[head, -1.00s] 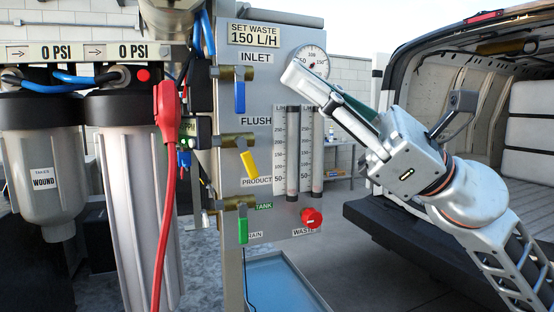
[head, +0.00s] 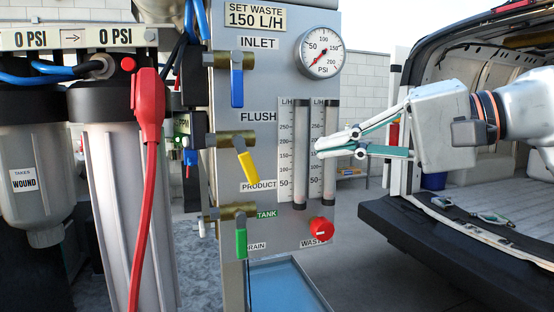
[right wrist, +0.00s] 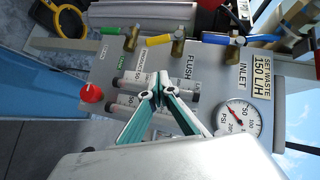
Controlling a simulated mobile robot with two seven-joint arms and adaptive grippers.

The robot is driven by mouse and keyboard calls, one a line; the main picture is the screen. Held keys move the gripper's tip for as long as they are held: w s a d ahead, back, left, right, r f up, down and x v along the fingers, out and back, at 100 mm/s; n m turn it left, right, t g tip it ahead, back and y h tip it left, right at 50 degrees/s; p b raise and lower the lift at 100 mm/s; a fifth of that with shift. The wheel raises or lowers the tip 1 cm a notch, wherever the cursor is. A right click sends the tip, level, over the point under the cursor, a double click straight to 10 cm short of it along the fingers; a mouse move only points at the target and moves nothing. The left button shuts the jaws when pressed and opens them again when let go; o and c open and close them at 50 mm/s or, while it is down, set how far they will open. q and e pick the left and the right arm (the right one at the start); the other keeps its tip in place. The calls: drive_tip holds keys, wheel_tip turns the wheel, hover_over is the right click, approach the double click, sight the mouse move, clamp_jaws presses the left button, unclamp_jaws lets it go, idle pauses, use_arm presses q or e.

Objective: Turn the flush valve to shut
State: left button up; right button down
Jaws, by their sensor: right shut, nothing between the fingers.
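The flush valve has a brass body (head: 237,140) and a yellow lever (head: 248,165), beside the FLUSH label on the grey panel (head: 265,218). The lever points down, tilted a little to the right. In the right wrist view the yellow lever (right wrist: 160,40) shows near the top, apart from the gripper. My right gripper (head: 319,147) is shut and empty, to the right of the lever, with its fingertips over the flow tubes. It also shows in the right wrist view (right wrist: 157,88). My left gripper is not in view.
The blue inlet lever (head: 237,87) is above and the green lever (head: 241,243) below. A red waste knob (head: 321,229), pressure gauge (head: 319,52) and flow tubes (head: 301,150) are on the panel. A red clamp with cable (head: 148,105) hangs left. An open van (head: 480,215) stands right.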

sight(246, 160)
drive_tip(key=x, duration=0.5)
drive_tip(key=shift+a+p, duration=0.25)
drive_tip(key=shift+p, duration=0.15)
drive_tip(key=a, duration=0.1)
drive_tip(key=a+f, duration=0.1)
drive_tip(key=s+a, duration=0.1)
drive_tip(key=shift+a+f+p, duration=0.3)
drive_tip(key=shift+a+f, duration=0.05)
